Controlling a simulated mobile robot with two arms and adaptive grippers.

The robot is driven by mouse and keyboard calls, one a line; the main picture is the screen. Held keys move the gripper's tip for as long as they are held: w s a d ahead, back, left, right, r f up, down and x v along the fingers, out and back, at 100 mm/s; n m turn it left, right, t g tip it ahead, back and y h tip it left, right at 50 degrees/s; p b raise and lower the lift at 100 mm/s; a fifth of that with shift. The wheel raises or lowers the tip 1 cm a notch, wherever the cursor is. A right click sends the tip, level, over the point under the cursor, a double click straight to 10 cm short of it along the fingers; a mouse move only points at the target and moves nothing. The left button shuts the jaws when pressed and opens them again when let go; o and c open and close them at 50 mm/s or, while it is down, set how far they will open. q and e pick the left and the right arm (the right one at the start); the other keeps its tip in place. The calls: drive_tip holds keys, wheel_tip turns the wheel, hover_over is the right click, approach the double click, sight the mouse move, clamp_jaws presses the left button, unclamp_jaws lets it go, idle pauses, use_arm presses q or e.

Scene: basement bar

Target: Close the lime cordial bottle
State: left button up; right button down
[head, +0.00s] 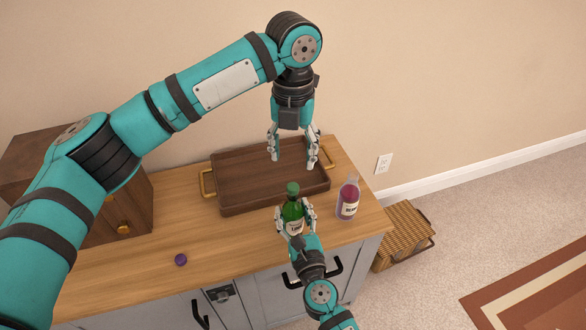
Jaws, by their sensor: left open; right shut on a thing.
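The lime cordial bottle (293,218) is green with a pale label and stands upright near the counter's front edge. A green cap (292,189) sits at the top of its neck; I cannot tell how tightly it is seated. My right gripper (293,209) is shut around the bottle's body from the front, hiding part of it. My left gripper (293,161) points down, open and empty, above the cap, with its fingers apart and clear of it.
A wooden tray (235,193) with brass handles lies behind the bottle. A purple cap (181,259) lies on the wooden counter (125,275) at left. A wooden cabinet (130,190) stands at the back left.

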use_arm(q)
drive_tip(key=shift+r, duration=1.5)
use_arm(e)
drive_tip(key=c, duration=0.5)
unclamp_jaws()
drive_tip(key=shift+s, duration=0.1)
drive_tip(key=v, duration=1.2)
